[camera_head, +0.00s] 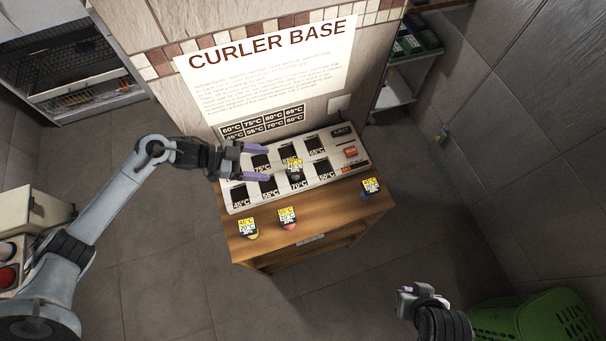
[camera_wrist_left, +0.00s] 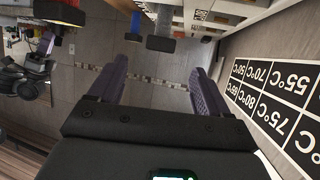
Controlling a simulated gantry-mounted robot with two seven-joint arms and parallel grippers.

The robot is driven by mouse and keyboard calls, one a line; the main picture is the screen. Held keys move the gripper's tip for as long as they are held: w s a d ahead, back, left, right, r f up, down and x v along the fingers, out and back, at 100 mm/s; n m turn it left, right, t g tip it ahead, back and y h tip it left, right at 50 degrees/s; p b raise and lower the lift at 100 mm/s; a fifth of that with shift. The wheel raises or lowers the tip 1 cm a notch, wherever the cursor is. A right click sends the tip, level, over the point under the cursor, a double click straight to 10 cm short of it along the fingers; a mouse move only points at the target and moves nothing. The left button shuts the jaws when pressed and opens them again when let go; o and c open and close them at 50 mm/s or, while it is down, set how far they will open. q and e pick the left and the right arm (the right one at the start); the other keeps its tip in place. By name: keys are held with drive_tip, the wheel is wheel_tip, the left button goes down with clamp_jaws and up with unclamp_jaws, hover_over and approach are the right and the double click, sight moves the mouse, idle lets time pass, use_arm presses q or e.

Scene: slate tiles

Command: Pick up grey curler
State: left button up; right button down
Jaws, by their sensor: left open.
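A dark grey curler (camera_head: 295,176) with a yellow-and-white label above it is at the curler base (camera_head: 240,207), near the middle. I cannot tell whether it sits in a slot. My left gripper (camera_head: 262,162) is open, its two purple fingers pointing right over the left part of the base, just left of the grey curler and apart from it. In the left wrist view the left gripper (camera_wrist_left: 160,85) is open with nothing between its fingers. My right gripper (camera_head: 418,292) is at the lower right, far from the base; its fingers do not show clearly.
The wooden cabinet (camera_head: 310,222) carries the base. A yellow curler (camera_head: 250,236), a pink-red curler (camera_head: 288,225) and a blue curler (camera_head: 370,194) stand along its front. A sign (camera_head: 270,70) is on the wall behind. A green basket (camera_head: 540,320) is at lower right.

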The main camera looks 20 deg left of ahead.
sight(295, 165)
use_arm(q)
drive_tip(key=x, duration=0.4)
drive_tip(key=shift+w+d+r, duration=0.1)
drive_tip(key=shift+w+d, duration=0.2)
drive_tip(key=shift+p+x, duration=0.6)
drive_tip(key=shift+x, duration=2.45)
drive_tip(key=shift+s, duration=0.15)
drive_tip(key=c, duration=1.1)
